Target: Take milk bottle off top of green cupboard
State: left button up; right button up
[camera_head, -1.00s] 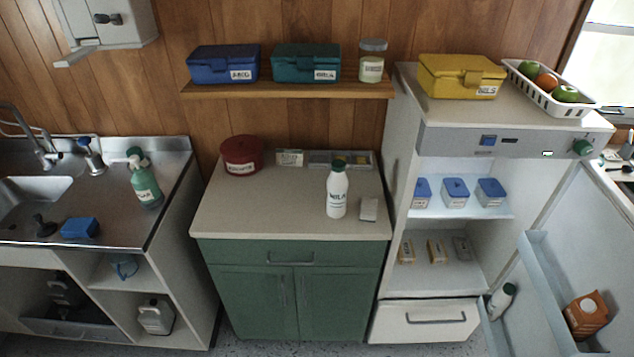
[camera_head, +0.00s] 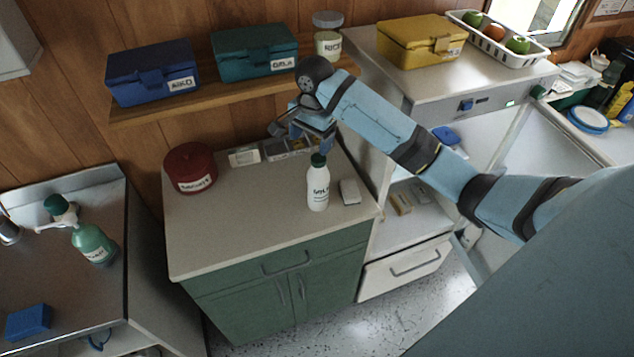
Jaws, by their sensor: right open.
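The white milk bottle (camera_head: 318,190) with a dark green cap stands upright on the pale top (camera_head: 235,218) of the green cupboard (camera_head: 284,284), near its right side. My right gripper (camera_head: 301,140) reaches in from the right, above the cupboard top. In the picture its fingers are just above and slightly left of the bottle's cap. It is open and holds nothing. Whether a finger touches the cap cannot be told. My left gripper is not in view.
On the cupboard top are a red round tin (camera_head: 190,168), a small white card (camera_head: 244,156), a grey tray (camera_head: 288,148) and a white block (camera_head: 350,191). A shelf (camera_head: 150,109) with boxes and a jar hangs behind. The open fridge (camera_head: 392,60) stands right. The front left of the top is clear.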

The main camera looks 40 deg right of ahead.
aim_at(318, 158)
jog(key=shift+s+d+r+m+g+b, duration=0.15)
jog(key=shift+d+m+g+b, duration=0.15)
jog(key=shift+d+m+b, duration=0.5)
jog(key=f, duration=0.4)
jog(key=shift+w+d+f+p, duration=0.1)
jog(key=shift+w+d+p, duration=0.1)
jog(key=shift+p, duration=0.15)
jog(key=shift+a+f, duration=0.1)
jog(key=shift+f, duration=0.8)
jog(key=f, duration=0.1)
jog(key=f+p, duration=0.1)
jog(key=f, duration=0.1)
jog(key=shift+w+d+f, duration=0.2)
jog(key=shift+d+f, duration=0.1)
jog(key=shift+d, duration=0.1)
jog(key=shift+f, duration=0.5)
jog(key=c, duration=0.7)
grip_shut()
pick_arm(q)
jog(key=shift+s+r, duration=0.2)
